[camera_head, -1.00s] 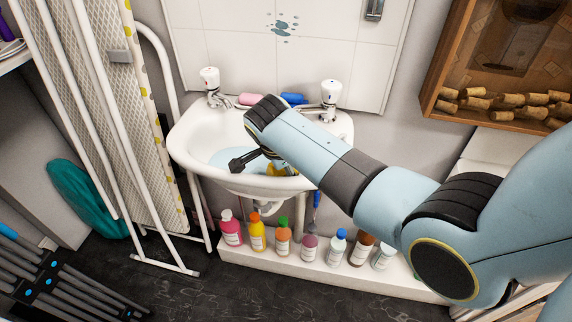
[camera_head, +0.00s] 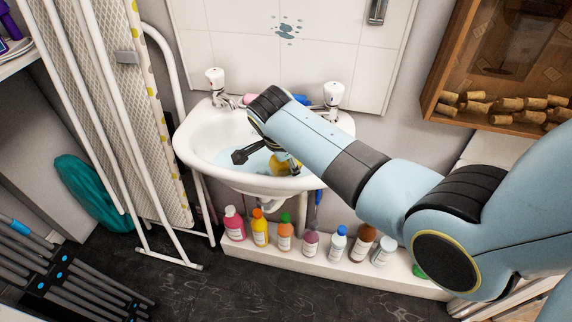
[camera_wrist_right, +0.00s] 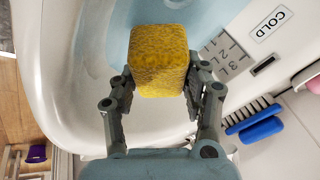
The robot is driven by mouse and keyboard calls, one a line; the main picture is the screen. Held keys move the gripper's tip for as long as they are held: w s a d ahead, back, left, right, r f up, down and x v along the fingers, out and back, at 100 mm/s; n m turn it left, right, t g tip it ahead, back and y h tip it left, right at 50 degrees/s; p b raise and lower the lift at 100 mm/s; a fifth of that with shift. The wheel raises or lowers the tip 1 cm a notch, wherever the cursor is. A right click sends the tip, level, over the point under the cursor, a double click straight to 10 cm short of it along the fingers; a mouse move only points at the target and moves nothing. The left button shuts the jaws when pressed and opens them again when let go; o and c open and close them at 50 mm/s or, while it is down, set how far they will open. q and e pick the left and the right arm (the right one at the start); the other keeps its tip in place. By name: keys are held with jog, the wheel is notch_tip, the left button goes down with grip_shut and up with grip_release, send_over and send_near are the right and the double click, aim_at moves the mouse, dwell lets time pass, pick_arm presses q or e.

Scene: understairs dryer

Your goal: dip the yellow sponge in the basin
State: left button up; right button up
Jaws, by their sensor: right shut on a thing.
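The white basin (camera_head: 186,150) hangs on the wall with pale blue water (camera_head: 228,158) in it. My right gripper (camera_wrist_right: 160,84) is shut on the yellow sponge (camera_wrist_right: 158,50), with a finger on each side. In the head view the sponge (camera_head: 284,166) is over the basin's inside, near the front rim and partly hidden by my right gripper. In the wrist view pale blue shows behind it. I cannot tell whether its underside touches the water. My left gripper is not in view.
Two taps (camera_head: 216,84) (camera_head: 333,94) stand on the basin's back edge, with a blue brush (camera_wrist_right: 262,130) beside it. Several bottles (camera_head: 284,232) line a white ledge below. An ironing board (camera_head: 135,110) stands at left, a cork-filled wooden box (camera_head: 500,100) at upper right.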

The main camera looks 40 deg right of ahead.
notch_tip(320, 180, up, 12)
jog(key=p, duration=1.1)
dwell(1.8)
notch_tip(320, 180, up, 4)
jog(key=p, duration=0.4)
jog(key=shift+f, duration=0.1)
dwell(0.4)
